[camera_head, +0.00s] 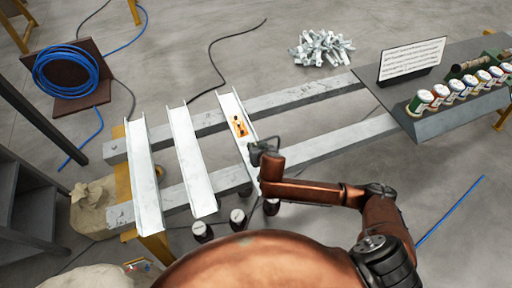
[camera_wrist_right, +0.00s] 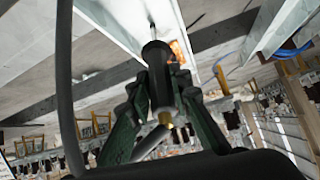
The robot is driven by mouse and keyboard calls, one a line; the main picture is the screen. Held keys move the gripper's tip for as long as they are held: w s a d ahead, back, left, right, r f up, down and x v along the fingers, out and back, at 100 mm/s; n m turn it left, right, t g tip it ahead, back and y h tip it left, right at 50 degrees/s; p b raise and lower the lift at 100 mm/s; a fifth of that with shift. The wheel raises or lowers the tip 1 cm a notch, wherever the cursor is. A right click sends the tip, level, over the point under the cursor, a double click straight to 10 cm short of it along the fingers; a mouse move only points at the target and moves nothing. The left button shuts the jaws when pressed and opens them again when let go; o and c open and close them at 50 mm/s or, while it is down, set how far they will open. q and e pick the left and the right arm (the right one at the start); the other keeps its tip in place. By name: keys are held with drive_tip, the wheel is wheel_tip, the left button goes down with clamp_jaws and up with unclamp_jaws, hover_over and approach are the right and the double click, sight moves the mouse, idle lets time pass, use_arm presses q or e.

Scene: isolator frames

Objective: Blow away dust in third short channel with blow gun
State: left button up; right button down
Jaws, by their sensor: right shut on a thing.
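Three short pale metal channels lie side by side across two grey beams: the left one (camera_head: 144,180), the middle one (camera_head: 192,160) and the right one (camera_head: 232,108). The right channel has an orange patch with dark marks (camera_head: 240,126) inside it; I cannot tell if this is dust. My right gripper (camera_head: 258,150) is at the near part of the right channel, just below the patch. In the right wrist view its green fingers (camera_wrist_right: 160,105) are shut on the dark blow gun (camera_wrist_right: 157,75), whose thin nozzle points toward the channel. The left gripper is not in view.
Several dark round-topped items (camera_head: 202,231) stand near the channels' near ends. A blue hose coil (camera_head: 67,72) is at the left. A metal scrap pile (camera_head: 321,48) lies on the floor behind. Several small jars (camera_head: 420,102) and a text board (camera_head: 412,60) stand on the right bench.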

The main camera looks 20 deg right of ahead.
drive_tip(key=shift+w+f, duration=0.15)
drive_tip(key=shift+w, duration=0.3)
drive_tip(key=shift+w+p, duration=0.3)
drive_tip(key=shift+w, duration=0.65)
drive_tip(key=shift+r, duration=0.2)
wheel_tip(320, 180, up, 5)
drive_tip(key=p, duration=0.5)
wheel_tip(320, 180, up, 4)
drive_tip(key=p, duration=0.4)
idle(0.5)
